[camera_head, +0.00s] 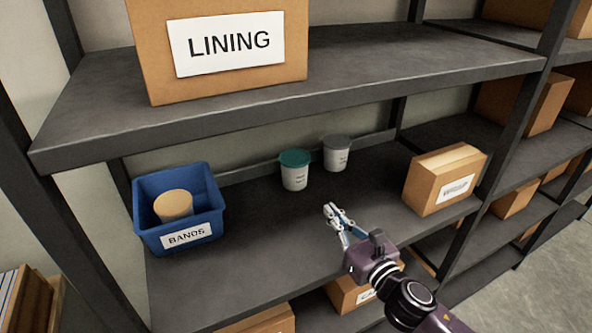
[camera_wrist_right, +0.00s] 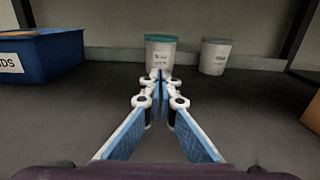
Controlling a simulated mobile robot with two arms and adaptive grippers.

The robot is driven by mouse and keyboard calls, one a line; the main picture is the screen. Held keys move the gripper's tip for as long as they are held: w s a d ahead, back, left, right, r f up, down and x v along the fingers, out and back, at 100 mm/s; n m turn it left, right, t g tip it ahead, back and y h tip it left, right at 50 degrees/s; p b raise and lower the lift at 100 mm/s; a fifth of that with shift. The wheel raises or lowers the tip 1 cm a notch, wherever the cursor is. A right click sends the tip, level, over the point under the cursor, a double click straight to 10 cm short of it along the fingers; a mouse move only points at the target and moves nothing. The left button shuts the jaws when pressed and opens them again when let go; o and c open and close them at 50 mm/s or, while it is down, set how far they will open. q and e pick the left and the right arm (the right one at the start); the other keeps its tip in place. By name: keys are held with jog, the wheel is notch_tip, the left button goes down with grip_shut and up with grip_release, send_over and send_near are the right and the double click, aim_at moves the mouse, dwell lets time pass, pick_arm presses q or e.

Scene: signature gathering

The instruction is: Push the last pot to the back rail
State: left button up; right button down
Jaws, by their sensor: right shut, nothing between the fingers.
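Two white pots stand upright on the middle shelf. The teal-lidded pot (camera_head: 294,171) is left of the grey-lidded pot (camera_head: 337,154), with a small gap between them. The grey-lidded pot is close to the back rail (camera_head: 250,169); the teal-lidded pot stands a little further forward. My right gripper (camera_head: 331,211) is shut and empty over the shelf, in front of the pots. In the right wrist view its fingertips point at the teal-lidded pot (camera_wrist_right: 160,52); I cannot tell whether they touch it there, but the head view shows them apart. My left gripper is not in view.
A blue bin (camera_head: 178,210) labelled BANDS, holding a tan-topped container (camera_head: 173,205), stands at the shelf's left. A cardboard box (camera_head: 445,180) stands at the right. The upper shelf (camera_head: 390,62) with a LINING box (camera_head: 220,75) overhangs. The shelf between bin and box is clear in front.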

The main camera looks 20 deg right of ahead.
jog(key=shift+w, duration=0.75)
jog(key=shift+w+a+r+p, duration=0.1)
jog(key=shift+w+r+p, duration=0.1)
jog(key=shift+p, duration=0.1)
jog(key=p, duration=0.1)
send_near(301, 174)
jog(key=w, duration=0.2)
jog(key=w+a+p, duration=0.1)
jog(key=w, duration=0.2)
jog(key=shift+r+p, duration=0.15)
jog(key=shift+p, duration=0.15)
jog(key=shift+w, duration=1)
jog(key=shift+w+a+f+b, duration=0.1)
jog(key=shift+w+a+b, duration=0.1)
jog(key=shift+w, duration=0.6)
jog(key=shift+w+a+f+b, duration=0.1)
jog(key=shift+w+b, duration=0.1)
jog(key=shift+w, duration=0.6)
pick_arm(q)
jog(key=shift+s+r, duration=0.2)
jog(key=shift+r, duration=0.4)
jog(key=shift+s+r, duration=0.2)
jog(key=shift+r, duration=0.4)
pick_arm(e)
jog(key=shift+s+r, duration=0.1)
